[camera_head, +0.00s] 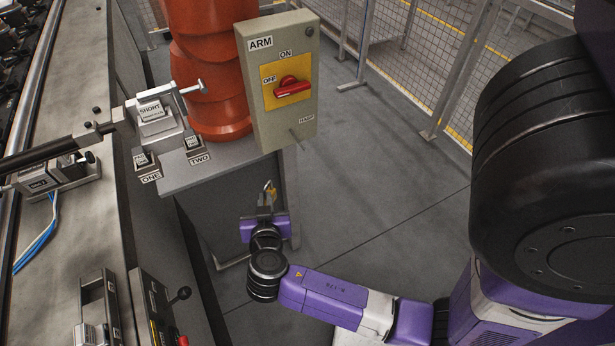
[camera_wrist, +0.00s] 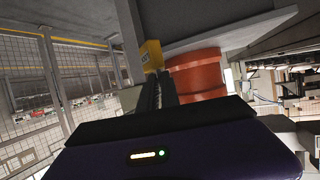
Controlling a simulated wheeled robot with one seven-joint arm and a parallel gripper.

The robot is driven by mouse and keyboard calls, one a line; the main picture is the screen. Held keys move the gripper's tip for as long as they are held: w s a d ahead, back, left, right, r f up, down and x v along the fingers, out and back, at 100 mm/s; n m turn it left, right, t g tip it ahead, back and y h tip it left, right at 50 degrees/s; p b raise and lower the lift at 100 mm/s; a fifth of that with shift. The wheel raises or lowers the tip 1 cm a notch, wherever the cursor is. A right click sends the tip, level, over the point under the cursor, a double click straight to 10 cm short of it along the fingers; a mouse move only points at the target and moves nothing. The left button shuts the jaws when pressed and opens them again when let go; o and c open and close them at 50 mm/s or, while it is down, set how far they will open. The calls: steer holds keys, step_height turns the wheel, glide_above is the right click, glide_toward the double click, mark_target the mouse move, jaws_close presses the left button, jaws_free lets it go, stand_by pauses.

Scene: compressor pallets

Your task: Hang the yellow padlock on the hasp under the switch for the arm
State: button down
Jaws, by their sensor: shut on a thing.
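The yellow padlock (camera_head: 270,188) is small in the head view, at the tip of my gripper (camera_head: 266,198). In the wrist view the yellow padlock (camera_wrist: 151,55) sits at the end of my dark fingers (camera_wrist: 158,91), which are shut on it. The grey switch box (camera_head: 264,118) marked ARM stands above and slightly right of the gripper, with a red handle (camera_head: 292,88) lying roughly level on a yellow plate. The hasp (camera_head: 297,136) is a small part low on the box, below the HASP label. The padlock is apart from it; its shackle is too small to make out.
A conveyor bench (camera_head: 110,225) runs along the left. Mesh fencing (camera_head: 410,50) stands behind. The floor right of the pedestal is clear.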

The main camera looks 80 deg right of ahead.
steer(key=s+d+r+m+g, duration=0.5)
steer(key=s+r+m+g, duration=0.25)
steer(key=s+g, duration=0.2)
steer(key=w+d+f+b, duration=0.2)
steer(key=w+d+b, duration=0.1)
steer(key=w+d, duration=0.3)
steer(key=shift+d+f+t, duration=0.15)
steer(key=shift+d+t, duration=0.2)
steer(key=shift+d, duration=0.25)
stand_by(0.4)
stand_by(0.7)
steer(key=c, duration=1.5)
jaws_free()
